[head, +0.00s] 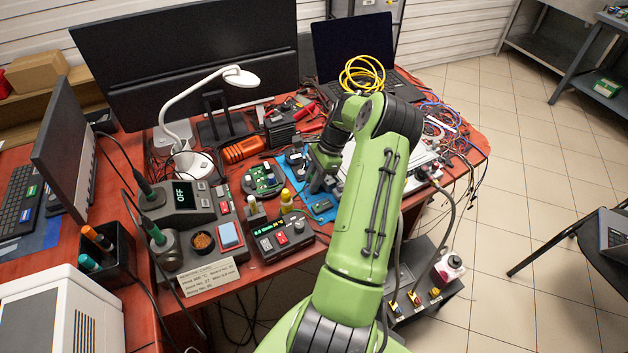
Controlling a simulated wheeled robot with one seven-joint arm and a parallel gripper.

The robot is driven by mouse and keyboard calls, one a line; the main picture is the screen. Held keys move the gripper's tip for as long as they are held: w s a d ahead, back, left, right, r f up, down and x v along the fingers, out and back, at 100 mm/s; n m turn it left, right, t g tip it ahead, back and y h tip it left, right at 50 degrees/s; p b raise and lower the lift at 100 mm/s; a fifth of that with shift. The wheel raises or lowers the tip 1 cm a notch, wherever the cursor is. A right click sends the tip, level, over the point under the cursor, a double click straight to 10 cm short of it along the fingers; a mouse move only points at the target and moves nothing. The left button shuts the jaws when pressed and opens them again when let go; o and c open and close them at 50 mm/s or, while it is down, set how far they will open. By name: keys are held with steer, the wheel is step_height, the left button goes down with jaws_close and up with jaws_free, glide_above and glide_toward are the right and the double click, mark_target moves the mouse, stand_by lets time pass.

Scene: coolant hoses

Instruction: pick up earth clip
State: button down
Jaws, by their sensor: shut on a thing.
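My green arm reaches over the red workbench, and my gripper (318,186) points down at the blue mat (321,208) near the bench's middle. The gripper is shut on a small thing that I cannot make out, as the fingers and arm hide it. I cannot tell whether it touches the mat. I cannot pick out the earth clip for certain anywhere in this view.
A soldering station (185,203), white lamp (195,160) and laptop (352,50) with a yellow cable coil (362,76) surround the work area. Loose wires crowd the right edge.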

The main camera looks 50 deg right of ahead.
step_height(320, 180, up, 10)
steer(key=p, duration=0.3)
step_height(320, 180, up, 3)
steer(key=p, duration=0.3)
stand_by(0.4)
